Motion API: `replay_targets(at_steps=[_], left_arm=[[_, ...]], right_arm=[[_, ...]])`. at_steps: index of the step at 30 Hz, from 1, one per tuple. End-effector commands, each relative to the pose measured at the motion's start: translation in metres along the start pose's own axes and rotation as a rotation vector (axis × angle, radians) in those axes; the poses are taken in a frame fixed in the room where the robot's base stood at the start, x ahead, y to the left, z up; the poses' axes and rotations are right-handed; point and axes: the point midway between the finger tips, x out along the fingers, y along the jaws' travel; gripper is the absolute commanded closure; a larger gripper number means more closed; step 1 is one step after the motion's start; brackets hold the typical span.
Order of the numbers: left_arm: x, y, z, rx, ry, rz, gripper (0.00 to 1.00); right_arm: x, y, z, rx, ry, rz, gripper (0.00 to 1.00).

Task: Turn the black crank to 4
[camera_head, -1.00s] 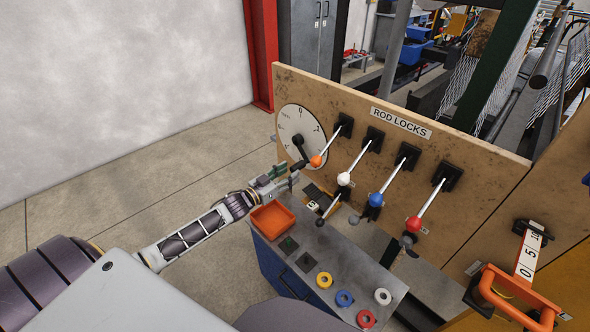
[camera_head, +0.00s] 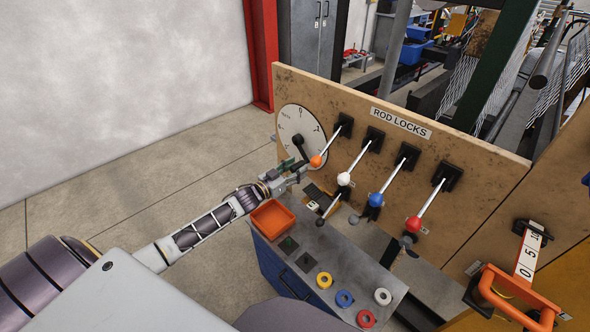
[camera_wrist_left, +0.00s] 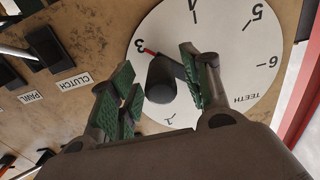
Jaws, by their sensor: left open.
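The black crank (camera_head: 298,140) sits on a round white dial (camera_head: 288,122) at the left end of the wooden panel. In the left wrist view, the crank's dark round knob (camera_wrist_left: 161,84) shows between my fingers, and its red pointer tip is beside the 3. The dial (camera_wrist_left: 225,35) also shows 5, 6 and the word TEETH; a figure at its top edge is partly cut off. My left gripper (camera_head: 297,166) is open just in front of the crank. Its green-padded fingers (camera_wrist_left: 160,90) stand on either side of the knob, apparently without gripping. My right gripper is not in view.
Levers with orange (camera_head: 316,161), white (camera_head: 344,179), blue (camera_head: 376,200) and red (camera_head: 413,223) knobs stand right of the dial, the orange one close to my gripper. Below are an orange tray (camera_head: 272,219) and a grey bench top (camera_head: 340,270) with coloured rings.

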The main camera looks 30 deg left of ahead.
Motion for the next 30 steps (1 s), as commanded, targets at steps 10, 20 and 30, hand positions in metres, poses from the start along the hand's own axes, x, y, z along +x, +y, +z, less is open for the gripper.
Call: replay_targets(at_steps=[10, 20, 30], left_arm=[[0.000, 0.000, 0.000, 0.000, 0.000, 0.000, 0.88], [0.000, 0.000, 0.000, 0.001, 0.000, 0.000, 1.00], [0.000, -0.005, 0.005, 0.070, 0.000, -0.001, 1.00]], right_arm=[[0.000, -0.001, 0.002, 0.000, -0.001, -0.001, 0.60], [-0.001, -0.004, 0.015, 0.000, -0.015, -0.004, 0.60], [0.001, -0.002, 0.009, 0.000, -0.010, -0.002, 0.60]])
